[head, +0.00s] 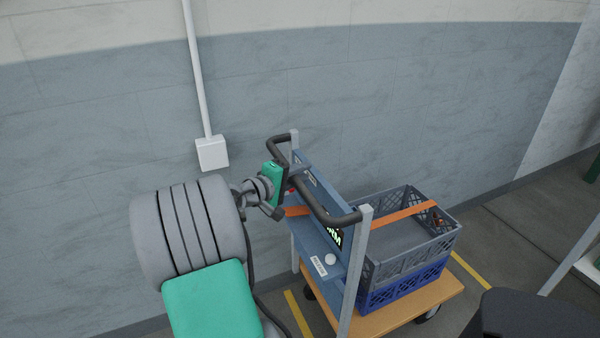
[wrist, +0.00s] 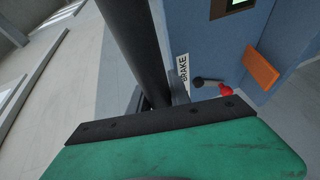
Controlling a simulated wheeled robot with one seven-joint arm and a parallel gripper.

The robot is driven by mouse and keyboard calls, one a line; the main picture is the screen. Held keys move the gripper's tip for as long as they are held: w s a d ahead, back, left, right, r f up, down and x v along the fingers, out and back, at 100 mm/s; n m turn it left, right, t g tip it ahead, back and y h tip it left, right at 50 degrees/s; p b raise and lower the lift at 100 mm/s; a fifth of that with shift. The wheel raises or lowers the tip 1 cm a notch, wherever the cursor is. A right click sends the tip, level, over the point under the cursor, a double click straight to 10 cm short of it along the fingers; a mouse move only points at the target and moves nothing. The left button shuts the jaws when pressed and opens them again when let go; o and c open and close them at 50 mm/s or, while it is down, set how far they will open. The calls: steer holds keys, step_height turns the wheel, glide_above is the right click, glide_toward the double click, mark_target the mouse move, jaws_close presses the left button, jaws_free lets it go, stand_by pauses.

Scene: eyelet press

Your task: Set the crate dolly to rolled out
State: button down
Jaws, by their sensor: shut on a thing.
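The crate dolly has a wooden deck (head: 437,296), a blue upright panel (head: 324,200) between grey posts, and a dark push handle (head: 320,207) across the top. It stands on the floor near the wall. A grey crate (head: 410,247) sits on a blue crate (head: 400,290) on the deck, with an orange strap (head: 405,212) across the top. My gripper (head: 291,175) is shut on the push handle near its far left end. In the wrist view the dark handle bar (wrist: 138,45) runs up from the jaws. The fingertips are mostly hidden there.
A brake lever with a red knob (wrist: 225,90) and a BRAKE label (wrist: 184,72) are on the panel close to my gripper. A white wall box (head: 212,153) with a conduit is behind. Yellow floor lines (head: 299,314) flank the dolly. A dark object (head: 535,315) is at lower right.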

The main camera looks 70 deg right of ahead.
steer(key=c, duration=1.2)
jaws_free()
steer(key=shift+w, duration=0.1)
steer(key=v, duration=0.7)
steer(key=shift+a, duration=0.35)
